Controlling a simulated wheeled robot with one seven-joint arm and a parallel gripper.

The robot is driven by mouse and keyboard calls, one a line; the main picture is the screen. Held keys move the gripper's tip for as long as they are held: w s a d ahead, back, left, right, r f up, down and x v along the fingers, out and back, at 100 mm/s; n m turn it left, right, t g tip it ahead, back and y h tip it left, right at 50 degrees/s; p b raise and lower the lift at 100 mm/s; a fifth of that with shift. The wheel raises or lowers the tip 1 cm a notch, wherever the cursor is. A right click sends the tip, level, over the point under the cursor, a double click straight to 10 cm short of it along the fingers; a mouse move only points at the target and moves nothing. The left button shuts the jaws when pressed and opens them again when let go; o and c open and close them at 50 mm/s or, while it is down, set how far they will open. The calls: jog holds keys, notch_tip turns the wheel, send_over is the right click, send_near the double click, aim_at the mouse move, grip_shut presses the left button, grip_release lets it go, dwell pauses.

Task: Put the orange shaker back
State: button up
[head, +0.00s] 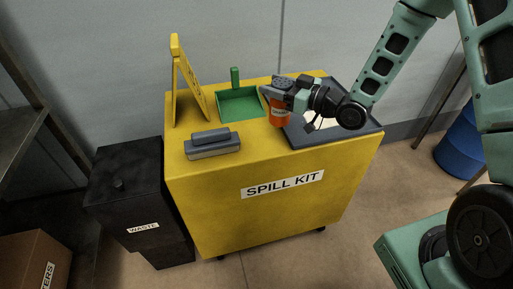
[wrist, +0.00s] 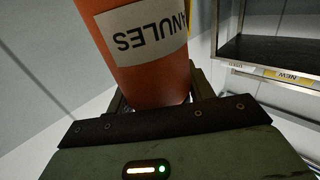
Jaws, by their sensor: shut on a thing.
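The orange shaker (head: 280,114) is between the fingers of my gripper (head: 278,92), over the yellow spill kit cart (head: 230,195). It looks roughly upright in the head view; I cannot tell whether its base touches the top. In the wrist view the shaker (wrist: 150,80) fills the upper middle, with a white label ending in "NULES" upside down. My gripper (wrist: 160,105) is shut on it. A grey-rimmed tray (head: 363,131) with a pale inside lies at the right of the cart top, partly hidden by my wrist.
A green dustpan (head: 240,104) lies just left of the shaker. A grey brush (head: 212,146) lies front left, and a yellow folding sign (head: 184,85) stands behind it. A black waste bin (head: 130,190) stands left of the cart. A blue drum (head: 462,145) is at right.

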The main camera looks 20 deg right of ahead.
jog(key=shift+w+a+r+y+b, duration=0.25)
jog(key=shift+a+r, duration=0.25)
jog(key=shift+a, duration=0.25)
jog(key=shift+w+a+r+y+b, duration=0.1)
jog(key=shift+w+a+r, duration=0.3)
jog(key=shift+a, duration=0.35)
jog(key=shift+s, duration=0.1)
notch_tip(320, 180, down, 10)
jog(key=shift+r, duration=0.25)
jog(key=shift+f, duration=0.1)
jog(key=o, duration=1.2)
jog(key=shift+f, duration=0.1)
